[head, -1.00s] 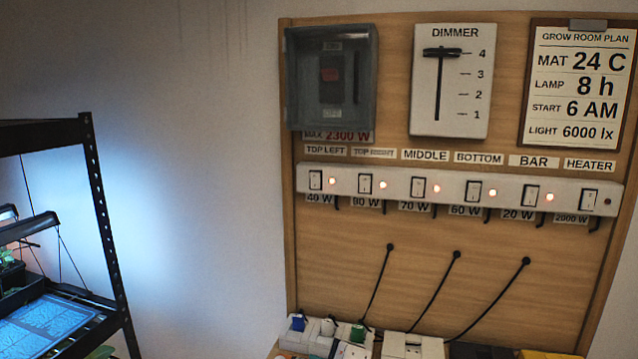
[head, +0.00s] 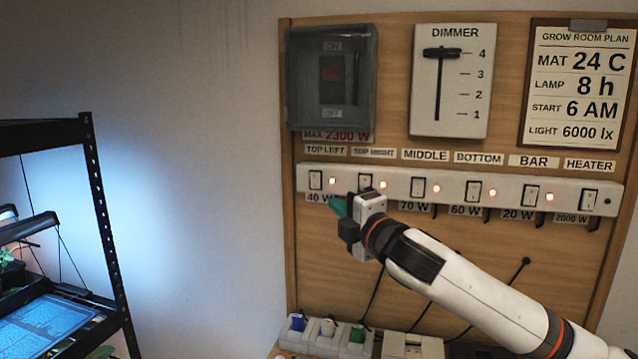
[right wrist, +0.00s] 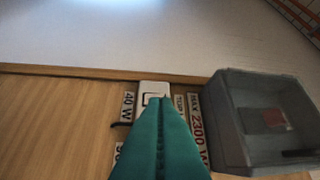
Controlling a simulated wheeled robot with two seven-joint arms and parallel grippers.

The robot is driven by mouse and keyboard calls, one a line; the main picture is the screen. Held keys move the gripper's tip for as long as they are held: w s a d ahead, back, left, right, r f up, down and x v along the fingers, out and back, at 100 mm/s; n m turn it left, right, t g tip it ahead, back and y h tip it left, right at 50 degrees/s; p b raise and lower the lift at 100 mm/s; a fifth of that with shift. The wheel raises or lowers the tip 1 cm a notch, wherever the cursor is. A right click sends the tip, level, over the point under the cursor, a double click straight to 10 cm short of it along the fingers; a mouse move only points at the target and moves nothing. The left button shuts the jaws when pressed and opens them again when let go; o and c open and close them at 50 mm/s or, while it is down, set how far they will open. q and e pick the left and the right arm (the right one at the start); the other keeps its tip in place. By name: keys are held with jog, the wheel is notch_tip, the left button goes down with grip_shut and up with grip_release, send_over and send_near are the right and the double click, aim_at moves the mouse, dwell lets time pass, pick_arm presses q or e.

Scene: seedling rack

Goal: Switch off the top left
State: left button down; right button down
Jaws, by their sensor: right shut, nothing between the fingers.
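The white switch strip (head: 450,186) runs across the wooden board. The TOP LEFT switch (head: 316,180) is at its left end, under the TOP LEFT label (head: 325,150), and the small lamp (head: 332,181) beside it glows. My right gripper (head: 338,206) is shut and empty, with its teal fingertips just below and right of that switch, over part of the 40 W label. In the right wrist view the shut fingers (right wrist: 164,100) point at the strip's end and overlap the switch (right wrist: 151,98). Whether they touch it, I cannot tell. My left gripper is not in view.
A grey breaker box (head: 332,78) with a clear cover juts out above the TOP LEFT label. A dimmer (head: 450,80) hangs to its right. Sockets with plugs (head: 328,335) sit below. A black metal rack (head: 103,215) stands at the left; bare wall lies between.

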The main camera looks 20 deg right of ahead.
jog(key=shift+w, duration=0.1)
jog(key=p, duration=0.4)
send_near(310, 176)
jog(key=w+a, duration=0.2)
jog(key=a, duration=0.1)
jog(key=w, duration=0.1)
jog(key=w+d+p, duration=0.2)
jog(key=shift+w+r, duration=0.2)
jog(key=shift+w, duration=0.1)
jog(key=shift+a, duration=0.15)
